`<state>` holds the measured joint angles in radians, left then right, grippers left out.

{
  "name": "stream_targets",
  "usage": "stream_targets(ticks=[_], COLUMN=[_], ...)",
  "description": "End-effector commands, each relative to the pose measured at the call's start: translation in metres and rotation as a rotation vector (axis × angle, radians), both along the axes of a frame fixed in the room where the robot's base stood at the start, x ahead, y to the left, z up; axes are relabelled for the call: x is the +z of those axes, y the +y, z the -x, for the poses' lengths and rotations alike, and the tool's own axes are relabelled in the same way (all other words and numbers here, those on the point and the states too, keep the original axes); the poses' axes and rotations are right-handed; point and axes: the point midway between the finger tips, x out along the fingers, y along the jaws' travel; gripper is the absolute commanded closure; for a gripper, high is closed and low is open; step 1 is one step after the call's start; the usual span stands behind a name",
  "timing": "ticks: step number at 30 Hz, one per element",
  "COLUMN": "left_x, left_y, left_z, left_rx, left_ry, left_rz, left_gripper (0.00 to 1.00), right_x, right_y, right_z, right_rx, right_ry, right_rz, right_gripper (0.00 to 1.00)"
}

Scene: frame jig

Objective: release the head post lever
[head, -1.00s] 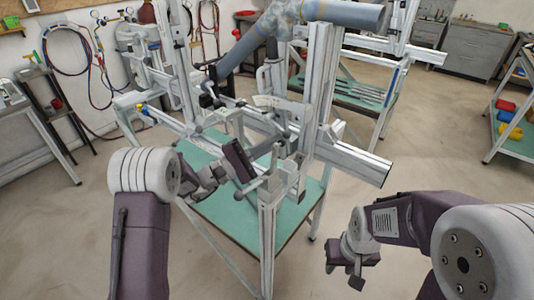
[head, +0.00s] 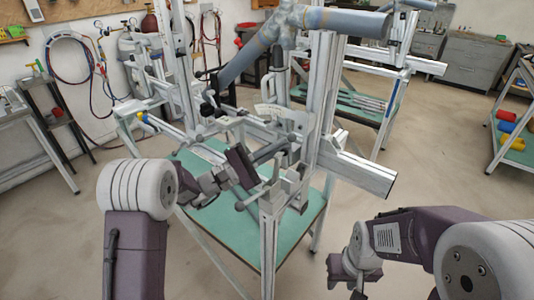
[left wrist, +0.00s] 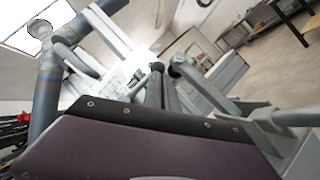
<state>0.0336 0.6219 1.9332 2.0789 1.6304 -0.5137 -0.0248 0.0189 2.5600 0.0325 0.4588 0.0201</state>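The frame jig (head: 325,95) stands in front of me and holds a blue-grey bicycle frame (head: 245,52). Several clamp levers sit on its lower arm and near post; I cannot tell for sure which is the head post lever. One lever with a dark round knob (head: 240,206) sticks out left of the near post. My left gripper (head: 246,162) is at the jig's lower arm, just above that knob. Its fingers are hidden in the head view; its purple body (left wrist: 150,150) fills the bottom of the wrist view, beside grey bars and a lever. My right gripper (head: 350,276) hangs low at the right, clear of the jig.
The jig's rail end (head: 375,180) juts out to the right, between the jig and my right arm. A green shelf (head: 235,235) lies under the jig. A side table with coloured items (head: 507,127) stands at far right. The floor between is clear.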

Motion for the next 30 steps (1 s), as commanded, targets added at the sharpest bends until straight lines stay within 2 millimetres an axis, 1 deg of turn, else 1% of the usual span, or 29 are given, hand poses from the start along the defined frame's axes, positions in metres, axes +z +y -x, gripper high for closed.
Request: stream_targets(ticks=[5, 8, 11, 14, 15, 16, 17, 21, 24, 27, 30], left_x=[0.000, -0.005, -0.021, -0.043, -0.044, -0.043, -0.046, -0.062, -0.071, -0.077, -0.080], left_y=[-0.002, 0.000, 0.006, 0.015, 0.021, 0.027, 0.033, 0.057, 0.071, 0.081, 0.086], left_z=[0.000, -0.001, -0.005, -0.011, -0.010, -0.006, -0.001, 0.016, 0.026, 0.032, 0.037], left_rx=[-0.002, -0.002, -0.002, -0.004, -0.004, -0.002, -0.003, -0.002, -0.002, -0.004, -0.004], left_ry=[-0.001, -0.002, -0.001, -0.003, -0.002, 0.000, 0.002, 0.002, 0.001, 0.000, -0.001], left_rz=[-0.001, -0.002, 0.001, 0.003, 0.003, 0.004, 0.004, 0.005, 0.005, 0.005, 0.004], left_gripper=[1.00, 1.00, 1.00, 1.00, 1.00, 1.00, 1.00, 1.00, 1.00, 1.00, 1.00], right_x=[0.000, -0.005, -0.022, -0.046, -0.045, -0.040, -0.040, -0.043, -0.044, -0.045, -0.046], right_y=[0.000, 0.000, 0.000, 0.000, 0.000, 0.000, 0.000, 0.000, 0.000, 0.000, 0.000], right_z=[0.000, 0.000, 0.000, 0.000, 0.000, 0.000, 0.000, 0.000, 0.000, 0.000, 0.000], right_rx=[0.000, 0.000, 0.000, 0.000, 0.000, 0.000, 0.000, 0.000, 0.000, 0.000, 0.000], right_ry=[0.000, 0.000, 0.000, 0.000, 0.001, 0.002, 0.001, 0.000, 0.000, 0.000, 0.000], right_rz=[0.000, 0.000, 0.000, 0.000, 0.000, 0.000, 0.000, 0.000, 0.000, 0.000, 0.000], right_gripper=[0.64, 0.64, 0.64, 0.64, 0.64, 0.64, 0.64, 0.64, 0.64, 0.64, 0.64])
